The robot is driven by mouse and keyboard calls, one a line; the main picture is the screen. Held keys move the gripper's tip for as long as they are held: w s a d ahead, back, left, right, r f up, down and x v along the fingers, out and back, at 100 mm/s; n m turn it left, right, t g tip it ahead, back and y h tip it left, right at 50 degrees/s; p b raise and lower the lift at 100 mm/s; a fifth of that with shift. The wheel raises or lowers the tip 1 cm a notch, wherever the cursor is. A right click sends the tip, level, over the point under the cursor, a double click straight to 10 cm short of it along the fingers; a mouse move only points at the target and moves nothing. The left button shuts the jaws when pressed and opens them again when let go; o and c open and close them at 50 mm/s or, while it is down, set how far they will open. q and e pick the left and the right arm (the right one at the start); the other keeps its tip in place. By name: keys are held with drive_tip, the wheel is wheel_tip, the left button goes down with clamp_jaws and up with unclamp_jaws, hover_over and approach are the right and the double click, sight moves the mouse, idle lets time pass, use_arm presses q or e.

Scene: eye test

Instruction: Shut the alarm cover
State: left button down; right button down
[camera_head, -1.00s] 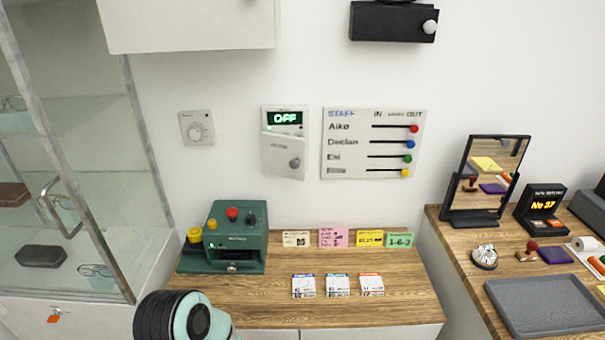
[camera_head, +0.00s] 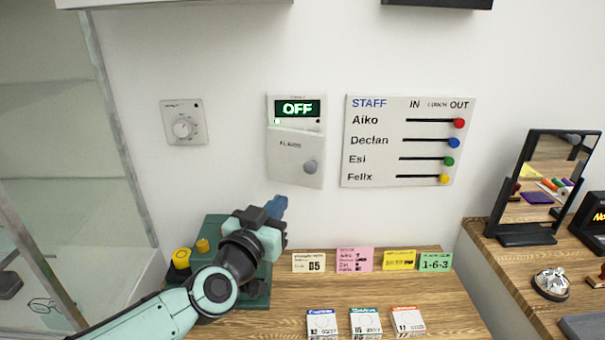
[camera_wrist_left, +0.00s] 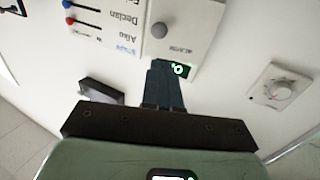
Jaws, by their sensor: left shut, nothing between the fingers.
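The white alarm panel (camera_head: 271,108) is on the wall, with a lit green OFF display (camera_head: 297,108). Its white cover (camera_head: 288,165) with a round grey knob (camera_head: 310,167) sits below the display. The cover's edges slant against the panel, so it looks slightly ajar, with the knob side outward. In the upside-down wrist view, the cover (camera_wrist_left: 190,25) and knob (camera_wrist_left: 160,30) show beyond the fingers, which partly hide the display. My left gripper (camera_head: 279,206) is shut and empty, below the cover and apart from the knob. It also shows in the wrist view (camera_wrist_left: 161,68). My right gripper is not in view.
A dial (camera_head: 183,127) is left of the panel and a staff board (camera_head: 352,172) with coloured sliders is right. Below are a green machine (camera_head: 258,292), partly behind my arm, and several cards on a wooden counter (camera_head: 290,290). A glass cabinet (camera_head: 118,150) stands left.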

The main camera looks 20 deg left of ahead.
sight(309, 168)
use_arm(q)
drive_tip(key=w, duration=0.9)
drive_tip(key=w+b, duration=0.1)
drive_tip(key=w, duration=0.3)
drive_tip(key=shift+w+a+f, duration=0.1)
drive_tip(key=shift+w+a, duration=0.05)
drive_tip(key=shift+a, duration=0.1)
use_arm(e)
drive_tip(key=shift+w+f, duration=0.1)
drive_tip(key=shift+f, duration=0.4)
